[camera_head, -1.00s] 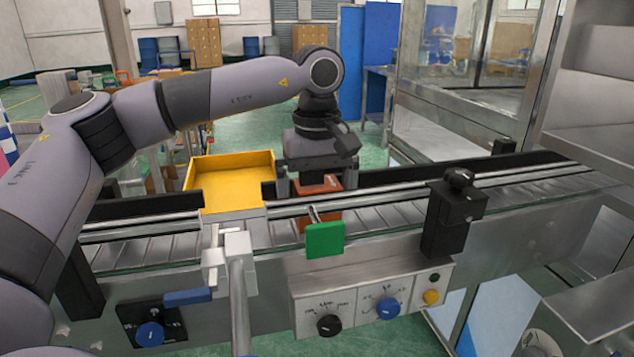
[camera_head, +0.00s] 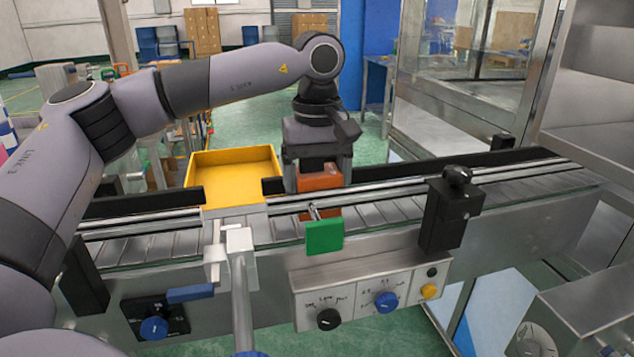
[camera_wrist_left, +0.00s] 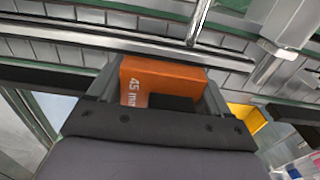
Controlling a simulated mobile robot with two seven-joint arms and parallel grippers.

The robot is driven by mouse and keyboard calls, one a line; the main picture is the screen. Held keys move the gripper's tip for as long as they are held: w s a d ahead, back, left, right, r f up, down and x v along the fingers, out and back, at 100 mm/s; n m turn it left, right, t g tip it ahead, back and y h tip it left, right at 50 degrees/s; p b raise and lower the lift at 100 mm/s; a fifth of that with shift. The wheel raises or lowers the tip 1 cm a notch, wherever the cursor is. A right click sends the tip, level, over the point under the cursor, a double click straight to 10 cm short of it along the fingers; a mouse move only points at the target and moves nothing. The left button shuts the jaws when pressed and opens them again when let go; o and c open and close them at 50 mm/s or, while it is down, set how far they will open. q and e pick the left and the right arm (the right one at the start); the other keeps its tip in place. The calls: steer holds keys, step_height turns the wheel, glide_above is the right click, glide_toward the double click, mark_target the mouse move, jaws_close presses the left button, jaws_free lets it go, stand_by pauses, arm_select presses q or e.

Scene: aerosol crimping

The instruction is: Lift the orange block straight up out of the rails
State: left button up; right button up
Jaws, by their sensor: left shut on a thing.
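The orange block (camera_head: 318,177) stands upright between the rails of the conveyor, with its upper part above the front rail (camera_head: 390,190). A lower strip of orange shows beneath that rail, so the block's bottom is still at rail level. My left gripper (camera_head: 318,183) comes from above and is shut on the block, one finger on each side. In the left wrist view the block (camera_wrist_left: 160,78), marked "45 mm", sits between the fingers. My right gripper is not in view.
A yellow tray (camera_head: 236,163) stands left of the block behind the conveyor. A green plate (camera_head: 325,237) on a rod is in front of the block. A black post (camera_head: 448,215) stands to the right. The space above the rails is open.

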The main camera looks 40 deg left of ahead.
mark_target(317, 170)
arm_select(q)
steer(key=shift+r+p, duration=0.4)
steer(key=shift+r, duration=0.25)
steer(key=shift+r+p, duration=1.05)
steer(key=shift+r, duration=0.05)
steer(key=shift+r+p, duration=0.55)
steer(key=shift+r, duration=0.05)
steer(key=shift+r+p, duration=1.45)
steer(key=shift+r, duration=0.2)
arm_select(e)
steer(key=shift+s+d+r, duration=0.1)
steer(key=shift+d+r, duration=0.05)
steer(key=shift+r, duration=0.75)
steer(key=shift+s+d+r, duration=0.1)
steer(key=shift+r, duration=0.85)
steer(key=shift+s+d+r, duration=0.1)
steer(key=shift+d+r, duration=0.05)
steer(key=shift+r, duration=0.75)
